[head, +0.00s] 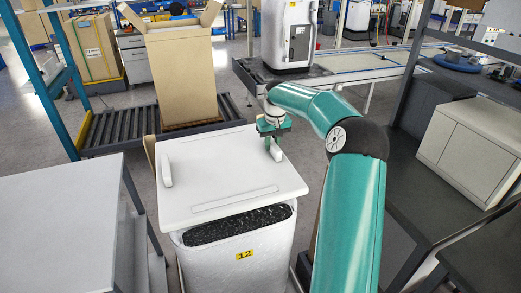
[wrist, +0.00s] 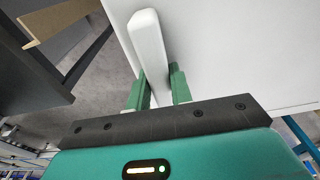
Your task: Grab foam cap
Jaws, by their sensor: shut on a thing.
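The foam cap (head: 225,172) is a flat white lid with a raised white bar at its left and right sides. It sits over a white bin (head: 265,262) labelled 12. A gap under its front edge shows black wrapped contents (head: 238,226); I cannot tell whether its back rests on the bin. My gripper (head: 273,148) is at the cap's right bar. In the wrist view, the green fingers of my gripper (wrist: 157,90) are on either side of the white bar (wrist: 149,45) and shut on it. The cap's flat top (wrist: 235,45) also shows there.
A tall cardboard box (head: 183,80) stands on a roller conveyor (head: 120,128) behind the bin. A white table (head: 62,212) is close on the left. A dark bench with a white cabinet (head: 468,145) is on the right. A machine (head: 290,35) stands at the back.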

